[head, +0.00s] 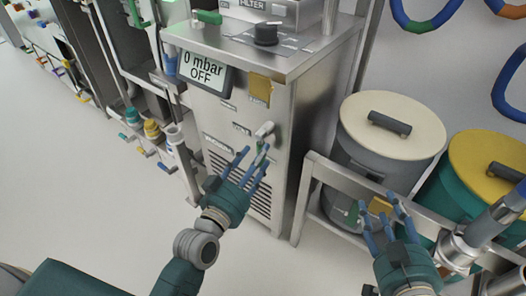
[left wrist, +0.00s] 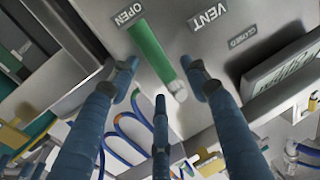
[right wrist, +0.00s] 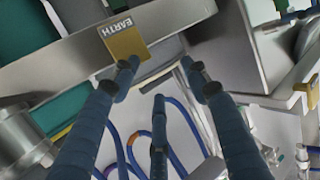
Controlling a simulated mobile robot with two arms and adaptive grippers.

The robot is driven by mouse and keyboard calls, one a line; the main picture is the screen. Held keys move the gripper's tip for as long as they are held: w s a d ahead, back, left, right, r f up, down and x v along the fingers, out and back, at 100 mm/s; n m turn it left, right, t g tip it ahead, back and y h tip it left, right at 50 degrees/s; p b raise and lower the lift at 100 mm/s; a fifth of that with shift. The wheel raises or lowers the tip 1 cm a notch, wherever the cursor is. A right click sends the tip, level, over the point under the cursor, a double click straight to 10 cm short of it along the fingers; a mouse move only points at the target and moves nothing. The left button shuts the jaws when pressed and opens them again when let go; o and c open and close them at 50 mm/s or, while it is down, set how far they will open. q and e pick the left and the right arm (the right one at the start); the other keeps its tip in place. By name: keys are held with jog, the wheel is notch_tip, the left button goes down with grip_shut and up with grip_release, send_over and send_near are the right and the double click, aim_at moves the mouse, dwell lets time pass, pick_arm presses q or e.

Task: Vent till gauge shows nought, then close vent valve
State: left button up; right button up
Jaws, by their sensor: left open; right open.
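The gauge (head: 203,72) on the cabinet front reads "0 mbar OFF"; it also shows edge-on in the left wrist view (left wrist: 285,75). The vent valve handle (head: 264,130) is below it on the same front. In the left wrist view it is a green lever (left wrist: 152,50) with a pale end, lying beside the OPEN label and away from the CLOSED label. My left gripper (head: 255,157) is open, its fingers spread around the lever; I cannot tell if they touch it. My right gripper (head: 382,206) is open and empty, before the rail at the right.
A metal rail (head: 335,181) stands before a grey bin with a cream lid (head: 393,120) and a green bin with a yellow lid (head: 490,160). A yellow EARTH plate (right wrist: 125,43) is on the rail near my right fingers. The floor at left (head: 80,180) is clear.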

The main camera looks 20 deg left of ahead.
pick_arm(q)
jog(key=shift+w+d+b, duration=0.15)
jog(key=shift+w, duration=0.85)
jog(key=shift+w+d+b, duration=0.15)
jog(key=shift+w, duration=0.85)
pick_arm(e)
jog(key=r, duration=0.1)
jog(key=r+t, duration=0.1)
jog(key=r, duration=0.1)
jog(key=w+a+r+t, duration=0.1)
jog(key=shift+r+y, duration=0.25)
jog(key=shift+y, duration=0.15)
pick_arm(q)
jog(key=shift+c, duration=0.2)
grip_shut()
